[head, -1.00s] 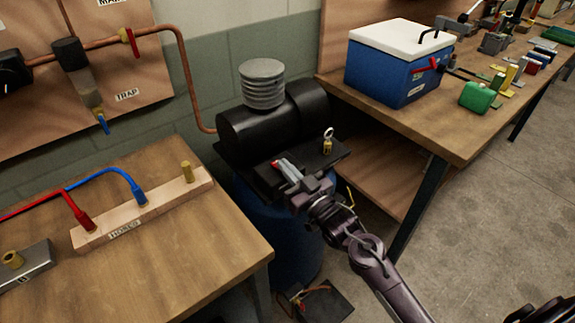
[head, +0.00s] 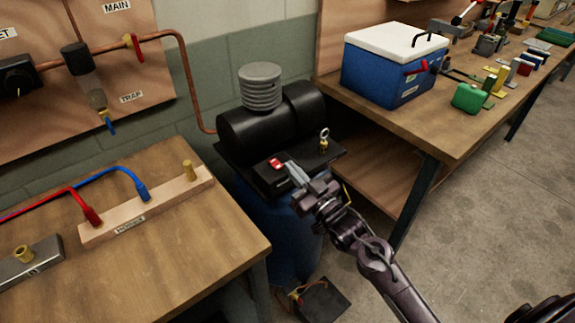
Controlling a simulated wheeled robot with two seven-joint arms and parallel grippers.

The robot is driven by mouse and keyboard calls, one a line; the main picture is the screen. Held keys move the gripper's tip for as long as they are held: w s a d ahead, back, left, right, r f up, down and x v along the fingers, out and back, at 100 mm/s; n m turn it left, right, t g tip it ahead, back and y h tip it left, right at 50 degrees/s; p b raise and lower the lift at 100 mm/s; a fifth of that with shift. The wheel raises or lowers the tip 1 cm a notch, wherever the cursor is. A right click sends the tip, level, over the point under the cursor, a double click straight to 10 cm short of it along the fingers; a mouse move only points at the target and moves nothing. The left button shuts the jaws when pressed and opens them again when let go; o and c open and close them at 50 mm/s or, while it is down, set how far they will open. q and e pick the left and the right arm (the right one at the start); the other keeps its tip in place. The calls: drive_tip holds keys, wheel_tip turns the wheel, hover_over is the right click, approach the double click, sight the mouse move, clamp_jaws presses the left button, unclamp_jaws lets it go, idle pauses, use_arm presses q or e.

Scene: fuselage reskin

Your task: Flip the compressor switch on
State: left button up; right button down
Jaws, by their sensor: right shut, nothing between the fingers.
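The compressor (head: 262,128) stands between the two benches, with a black motor body and a grey ribbed cylinder on a blue tank (head: 280,235). A small red switch (head: 276,163) with a white mark sits on the black box on its near side. My right gripper (head: 291,168) is shut and empty, its fingertips just right of the switch. I cannot tell whether the tips touch it. A brass fitting with a ring (head: 323,143) stands right of the switch. My left gripper is not in view.
The left bench (head: 175,265) holds a hose rack (head: 150,208) with red and blue hoses. The right bench (head: 440,135) carries a blue cooler (head: 392,68) and a green can (head: 467,97). A dark pedal-like plate (head: 325,300) lies on the floor by the tank.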

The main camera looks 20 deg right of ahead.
drive_tip(key=s+d+f+b, duration=0.1)
drive_tip(key=s+d+f, duration=0.1)
drive_tip(key=s, duration=0.3)
drive_tip(key=shift+f, duration=0.6)
drive_tip(key=s+d+f+m+g+h, duration=0.1)
drive_tip(key=s+f+g+h, duration=0.25)
drive_tip(key=f, duration=1.35)
drive_tip(key=s+d+f+m+g+h, duration=0.15)
drive_tip(key=s+f+g, duration=0.3)
drive_tip(key=f, duration=1.15)
drive_tip(key=s+f+g, duration=0.3)
drive_tip(key=s+f, duration=0.4)
drive_tip(key=s, duration=0.4)
drive_tip(key=s+f+g+h, duration=0.1)
drive_tip(key=s+f+g, duration=0.3)
drive_tip(key=s+f, duration=0.4)
drive_tip(key=s+f+g+h, duration=0.1)
drive_tip(key=s+f+g, duration=0.2)
drive_tip(key=s+f, duration=0.4)
drive_tip(key=s+n, duration=0.1)
drive_tip(key=s, duration=0.6)
drive_tip(key=shift+a+f, duration=0.15)
drive_tip(key=shift+a, duration=0.05)
